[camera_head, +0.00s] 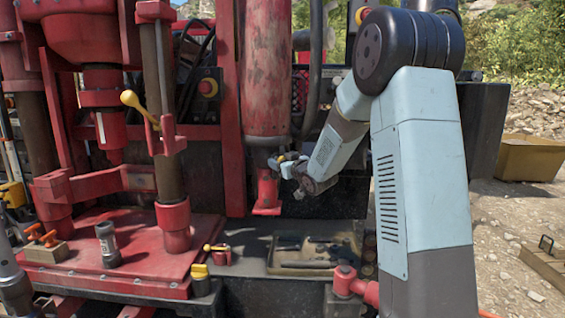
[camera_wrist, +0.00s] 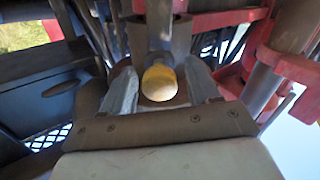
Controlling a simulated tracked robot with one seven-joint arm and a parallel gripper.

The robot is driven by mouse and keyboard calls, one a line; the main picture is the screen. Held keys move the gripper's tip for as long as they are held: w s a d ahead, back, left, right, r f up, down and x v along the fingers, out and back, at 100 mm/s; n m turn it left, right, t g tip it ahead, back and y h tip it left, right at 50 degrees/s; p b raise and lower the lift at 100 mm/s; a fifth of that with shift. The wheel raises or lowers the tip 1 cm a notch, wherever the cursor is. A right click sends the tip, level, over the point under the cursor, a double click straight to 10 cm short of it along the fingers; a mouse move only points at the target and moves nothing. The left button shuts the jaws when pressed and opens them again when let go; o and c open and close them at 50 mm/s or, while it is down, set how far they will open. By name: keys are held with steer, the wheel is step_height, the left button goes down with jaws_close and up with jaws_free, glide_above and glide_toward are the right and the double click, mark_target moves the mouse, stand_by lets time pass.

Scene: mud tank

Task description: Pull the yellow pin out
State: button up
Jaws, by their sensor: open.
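The yellow pin shows its round yellow head (camera_wrist: 160,82) in the wrist view, set at a grey cylindrical part. My gripper (camera_wrist: 161,88) is open, with one grey finger on each side of the head. Whether the fingers touch it I cannot tell. In the head view my gripper (camera_head: 283,161) is at the lower end of the thick red upright cylinder (camera_head: 267,75), with a small bit of yellow at its fingers. The pin's shaft is hidden.
A yellow-knobbed lever (camera_head: 130,98) stands out at the left column. A shallow tray (camera_head: 318,270) with dark tools lies below my gripper. A small red valve with a yellow handle (camera_head: 217,252) and a dark cylinder (camera_head: 107,245) stand to the left.

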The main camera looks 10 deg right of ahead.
steer(key=shift+c, duration=0.2)
jaws_close()
stand_by(0.3)
steer(key=v, duration=0.6)
steer(key=shift+s+f, duration=0.1)
steer(key=shift+s, duration=0.05)
steer(key=shift+o, duration=0.2)
jaws_free()
steer(key=shift+s+d, duration=0.1)
steer(key=v, duration=1.3)
steer(key=shift+s, duration=0.35)
